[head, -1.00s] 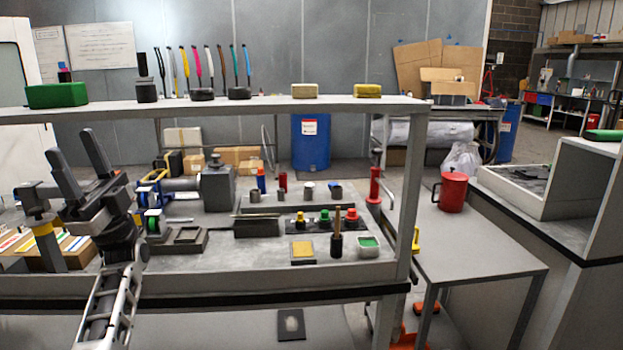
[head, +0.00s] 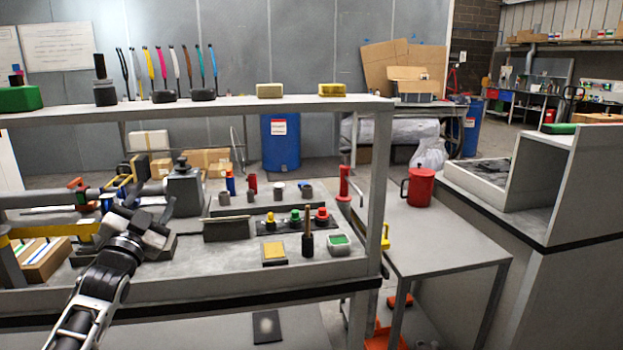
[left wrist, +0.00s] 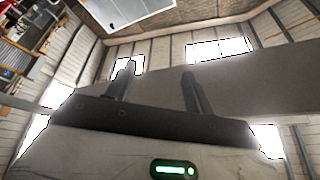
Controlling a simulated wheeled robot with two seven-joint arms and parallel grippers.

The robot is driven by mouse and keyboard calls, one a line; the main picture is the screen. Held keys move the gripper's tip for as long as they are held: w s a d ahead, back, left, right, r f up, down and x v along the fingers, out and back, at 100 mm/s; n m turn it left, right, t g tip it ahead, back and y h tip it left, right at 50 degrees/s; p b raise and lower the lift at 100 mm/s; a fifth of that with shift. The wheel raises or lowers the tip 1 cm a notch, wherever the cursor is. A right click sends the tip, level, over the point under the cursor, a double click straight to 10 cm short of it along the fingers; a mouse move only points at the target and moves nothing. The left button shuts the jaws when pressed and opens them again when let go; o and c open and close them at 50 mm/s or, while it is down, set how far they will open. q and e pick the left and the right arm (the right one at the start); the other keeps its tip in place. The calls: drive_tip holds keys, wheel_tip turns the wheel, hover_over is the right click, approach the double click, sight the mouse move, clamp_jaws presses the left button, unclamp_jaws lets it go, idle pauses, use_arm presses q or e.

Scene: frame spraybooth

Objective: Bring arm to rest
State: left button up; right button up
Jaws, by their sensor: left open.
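My left arm (head: 98,290) comes in from the lower left in the head view, in front of the workbench. Its gripper (head: 146,212) is seen from behind, over the left part of the bench, and its fingers are hard to make out against the clutter. In the left wrist view the two dark fingers (left wrist: 157,84) stand apart with nothing between them. Behind them are a grey panel, the ceiling and bright windows. My right gripper is in neither view.
The workbench (head: 215,284) holds a vice (head: 184,190), a wooden block (head: 46,262) and colored buttons (head: 295,219). A shelf (head: 225,105) runs above it. A red mug (head: 418,188) stands on the side table (head: 445,240), whose front is clear.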

use_arm(q)
wheel_tip(320, 180, down, 8)
drive_tip(key=w+a+n+g+y, duration=0.1)
drive_tip(key=a+n+g+y, duration=0.2)
drive_tip(key=n+g, duration=0.25)
drive_tip(key=s+d+f+g+h, duration=0.1)
drive_tip(key=s+d+f, duration=0.35)
drive_tip(key=f, duration=0.35)
drive_tip(key=s+d+f+g+h, duration=0.1)
drive_tip(key=s+d+f, duration=0.4)
drive_tip(key=f, duration=0.4)
drive_tip(key=s+d+f+g+h, duration=0.1)
drive_tip(key=s+d+f, duration=0.2)
drive_tip(key=s, duration=0.6)
drive_tip(key=s+d+f+g+h, duration=0.1)
drive_tip(key=s+f, duration=0.4)
drive_tip(key=s, duration=0.5)
drive_tip(key=s+d+f+g, duration=0.2)
drive_tip(key=s+d+f, duration=0.2)
drive_tip(key=s, duration=0.6)
drive_tip(key=shift+d+g+h, duration=0.35)
drive_tip(key=shift+d+h, duration=0.05)
drive_tip(key=shift+d, duration=0.55)
drive_tip(key=shift+c, duration=0.3)
